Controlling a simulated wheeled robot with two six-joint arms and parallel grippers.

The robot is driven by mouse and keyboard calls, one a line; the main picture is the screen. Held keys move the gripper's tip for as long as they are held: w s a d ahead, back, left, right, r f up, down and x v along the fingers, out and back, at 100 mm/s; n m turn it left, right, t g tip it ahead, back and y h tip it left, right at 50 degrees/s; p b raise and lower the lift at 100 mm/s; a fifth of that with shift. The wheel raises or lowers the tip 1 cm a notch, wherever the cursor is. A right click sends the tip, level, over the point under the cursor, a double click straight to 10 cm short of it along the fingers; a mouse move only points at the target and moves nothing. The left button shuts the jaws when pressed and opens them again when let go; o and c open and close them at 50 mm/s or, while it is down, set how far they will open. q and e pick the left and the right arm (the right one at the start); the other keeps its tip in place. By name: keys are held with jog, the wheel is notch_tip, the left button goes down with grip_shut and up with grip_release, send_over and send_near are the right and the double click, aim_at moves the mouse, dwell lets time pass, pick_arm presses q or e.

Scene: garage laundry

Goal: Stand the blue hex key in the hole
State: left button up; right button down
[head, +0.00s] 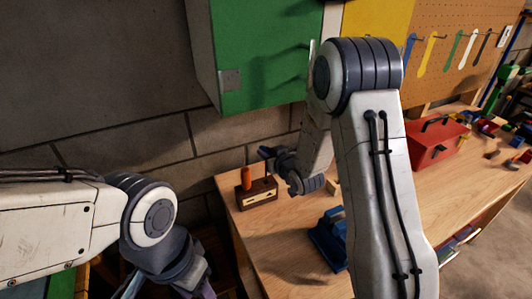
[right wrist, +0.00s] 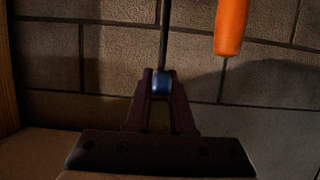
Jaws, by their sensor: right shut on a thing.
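The tool block (head: 262,196), a small dark wooden box with a pale front panel, stands at the left end of the workbench. An orange-handled tool (head: 247,178) stands upright in it and also shows in the right wrist view (right wrist: 231,25). My right gripper (head: 270,154) is above the block, to the right of the orange handle. It is shut on the blue hex key (right wrist: 162,84), whose dark shaft runs away from the fingertips. Whether the shaft's tip is in a hole cannot be told. My left gripper (head: 130,286) is partly in view at the bottom left, its fingertips unclear.
A blue tool (head: 327,238) lies on the workbench (head: 275,245) right of the block. A red toolbox (head: 437,140) stands farther right. A green cabinet (head: 258,60) hangs above, and a block wall (head: 150,140) is close behind.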

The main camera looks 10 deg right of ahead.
aim_at(266, 176)
jog(key=shift+f+b, duration=2.8)
jog(key=shift+f, duration=0.25)
jog(key=shift+f, duration=0.25)
jog(key=shift+f+b, duration=1.7)
jog(key=shift+b, duration=0.25)
jog(key=c, duration=0.7)
grip_release()
